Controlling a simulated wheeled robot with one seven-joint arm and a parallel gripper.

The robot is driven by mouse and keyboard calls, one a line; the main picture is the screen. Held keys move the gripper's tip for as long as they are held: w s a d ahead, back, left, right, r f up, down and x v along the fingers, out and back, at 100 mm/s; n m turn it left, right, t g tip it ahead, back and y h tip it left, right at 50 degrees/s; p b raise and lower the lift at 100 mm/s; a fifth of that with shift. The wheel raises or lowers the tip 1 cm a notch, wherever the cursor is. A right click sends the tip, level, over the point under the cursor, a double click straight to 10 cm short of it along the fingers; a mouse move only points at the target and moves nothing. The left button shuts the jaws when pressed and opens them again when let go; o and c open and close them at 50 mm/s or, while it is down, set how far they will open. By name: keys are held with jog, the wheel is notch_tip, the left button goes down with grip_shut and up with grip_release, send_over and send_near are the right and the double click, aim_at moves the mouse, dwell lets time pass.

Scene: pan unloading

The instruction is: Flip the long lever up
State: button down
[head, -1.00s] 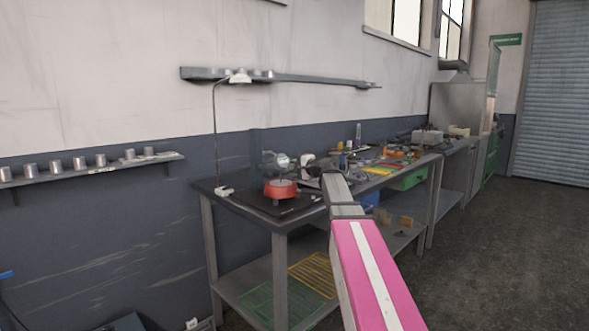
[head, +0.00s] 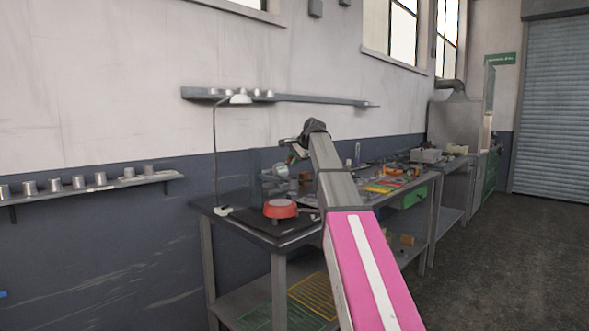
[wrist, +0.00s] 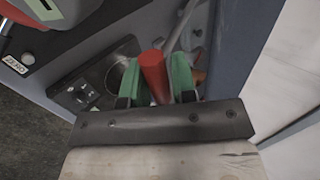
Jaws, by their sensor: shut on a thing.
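A red lever handle (wrist: 153,76) stands between the two green fingers of my gripper (wrist: 156,78) in the wrist view. My gripper is shut on it. The lever's lower end is hidden behind my gripper's mount. In the head view my gripper (head: 291,156) is above the back part of the workbench, small and partly hidden by my wrist. The lever cannot be told clearly there.
A red round device (head: 280,209) sits on a black plate at the bench's near end. A dark panel with knobs (wrist: 83,94) lies beside the lever. Tools and parts (head: 385,185) crowd the bench farther right. A wall shelf (head: 320,100) is above.

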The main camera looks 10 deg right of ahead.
jog(key=shift+w+a+r, duration=0.2)
jog(key=shift+w+r, duration=0.05)
jog(key=shift+r, duration=0.25)
jog(key=shift+w+a+r, duration=0.15)
jog(key=shift+w+r, duration=0.1)
jog(key=shift+r, duration=0.2)
jog(key=c, duration=1)
grip_release()
jog(key=shift+w+a, duration=0.1)
jog(key=v, duration=1.1)
jog(key=shift+w+a, duration=0.1)
